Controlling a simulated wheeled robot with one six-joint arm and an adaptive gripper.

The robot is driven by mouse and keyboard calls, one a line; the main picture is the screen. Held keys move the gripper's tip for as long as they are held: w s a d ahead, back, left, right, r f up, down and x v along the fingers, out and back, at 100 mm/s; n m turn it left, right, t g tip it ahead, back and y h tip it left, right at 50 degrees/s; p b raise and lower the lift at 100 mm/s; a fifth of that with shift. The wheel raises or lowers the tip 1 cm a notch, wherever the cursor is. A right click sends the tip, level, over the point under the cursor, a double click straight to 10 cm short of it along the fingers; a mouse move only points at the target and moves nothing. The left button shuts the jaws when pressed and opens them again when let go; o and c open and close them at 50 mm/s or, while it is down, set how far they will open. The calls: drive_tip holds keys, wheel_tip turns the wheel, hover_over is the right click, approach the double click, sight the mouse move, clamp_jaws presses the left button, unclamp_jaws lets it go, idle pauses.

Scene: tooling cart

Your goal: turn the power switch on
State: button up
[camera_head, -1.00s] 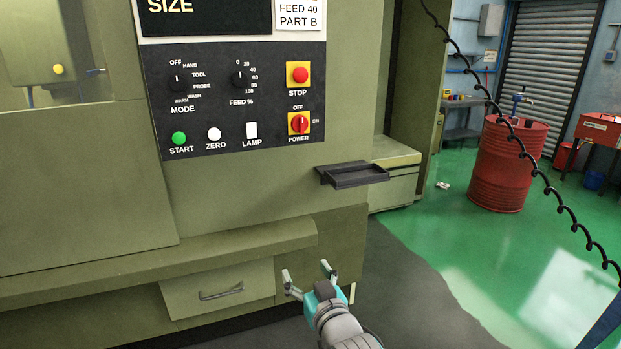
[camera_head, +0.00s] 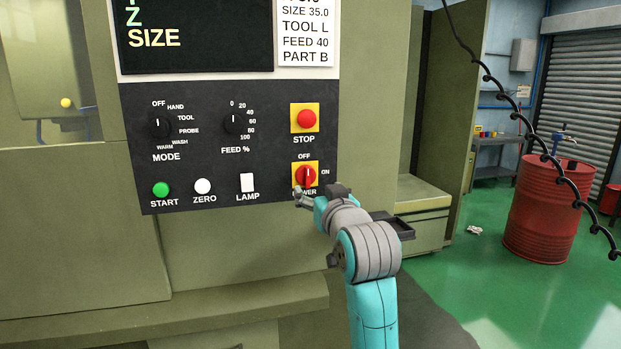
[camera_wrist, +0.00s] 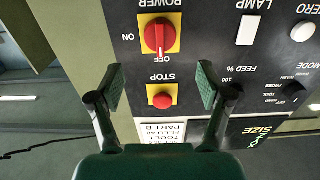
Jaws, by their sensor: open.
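The power switch (camera_head: 306,175) is a red rotary knob on a yellow square plate at the lower right of the black control panel (camera_head: 270,150). Its white mark points up to OFF; the ON label is at its right. The switch also shows at the top of the wrist view (camera_wrist: 159,37), upside down, its mark toward OFF. My gripper (camera_head: 318,192) is open and empty, just in front of and below the switch in the head view, covering part of the POWER label. In the wrist view the fingers (camera_wrist: 162,84) are spread wide, and the knob appears beyond their tips, untouched.
The red STOP button (camera_head: 306,119) is directly above the switch. The LAMP rocker (camera_head: 247,183), ZERO button (camera_head: 203,186) and green START button (camera_head: 161,189) lie to the left. A dark tray (camera_head: 402,226) juts out behind my arm. A red drum (camera_head: 545,210) stands at right.

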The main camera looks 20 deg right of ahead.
sight(308, 179)
drive_tip(key=w, duration=0.9)
drive_tip(key=shift+w, duration=0.1)
drive_tip(key=c, duration=1.2)
